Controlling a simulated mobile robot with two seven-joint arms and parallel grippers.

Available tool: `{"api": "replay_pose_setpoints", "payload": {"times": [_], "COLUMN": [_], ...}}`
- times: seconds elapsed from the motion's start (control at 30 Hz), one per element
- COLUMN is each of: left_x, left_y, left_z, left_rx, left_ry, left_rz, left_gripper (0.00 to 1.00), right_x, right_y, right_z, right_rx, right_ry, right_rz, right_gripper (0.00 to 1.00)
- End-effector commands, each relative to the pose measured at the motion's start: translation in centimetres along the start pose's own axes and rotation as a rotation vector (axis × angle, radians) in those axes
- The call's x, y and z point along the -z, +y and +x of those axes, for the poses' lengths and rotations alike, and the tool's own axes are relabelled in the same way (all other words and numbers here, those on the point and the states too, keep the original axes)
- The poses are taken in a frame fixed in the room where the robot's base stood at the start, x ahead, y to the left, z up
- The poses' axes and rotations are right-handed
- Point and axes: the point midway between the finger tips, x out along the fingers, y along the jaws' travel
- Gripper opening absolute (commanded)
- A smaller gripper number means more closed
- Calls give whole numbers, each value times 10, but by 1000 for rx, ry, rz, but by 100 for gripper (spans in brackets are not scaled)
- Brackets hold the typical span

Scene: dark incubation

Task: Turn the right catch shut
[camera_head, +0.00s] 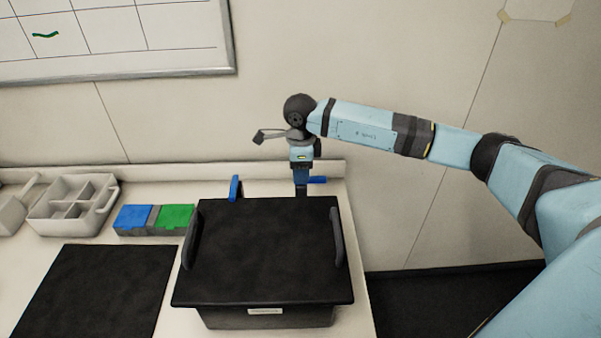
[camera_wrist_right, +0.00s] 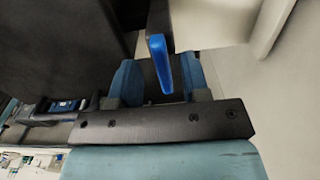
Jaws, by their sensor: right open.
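A dark box with a black lid (camera_head: 265,250) stands on the bench. At its back edge are two blue catches. The left catch (camera_head: 236,188) points up. The right catch (camera_head: 318,180) lies level and sticks out to the right. My right gripper (camera_head: 301,188) points down at the right catch from above. In the right wrist view the blue catch (camera_wrist_right: 160,62) shows between the two spread fingers of my gripper (camera_wrist_right: 158,82). The gripper is open, and I cannot tell whether a finger touches the catch. My left gripper is out of view.
A blue and green block rack (camera_head: 154,219) and a grey divided caddy (camera_head: 73,204) stand left of the box. A black mat (camera_head: 95,292) lies at the front left. The wall rises close behind the bench, whose right edge is just beyond the box.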

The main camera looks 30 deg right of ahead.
Motion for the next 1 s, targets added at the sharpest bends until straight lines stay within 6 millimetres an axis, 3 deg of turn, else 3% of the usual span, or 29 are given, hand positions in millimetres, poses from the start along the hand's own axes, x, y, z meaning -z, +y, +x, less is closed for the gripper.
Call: {"api": "replay_pose_setpoints", "payload": {"times": [0.2,0.5,0.53,0.7,1.0], "left_x": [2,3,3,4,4], "left_y": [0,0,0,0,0], "left_z": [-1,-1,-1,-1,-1], "left_rx": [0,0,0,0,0], "left_ry": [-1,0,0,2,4], "left_rz": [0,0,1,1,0], "left_gripper": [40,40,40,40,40], "right_x": [0,0,0,0,0], "right_y": [0,0,0,0,0], "right_z": [20,22,22,22,22], "right_rx": [0,1,1,1,1], "right_ry": [-1,-1,-1,-1,-2], "right_rz": [0,0,0,0,17], "right_gripper": [43,43,40,1,0]}}
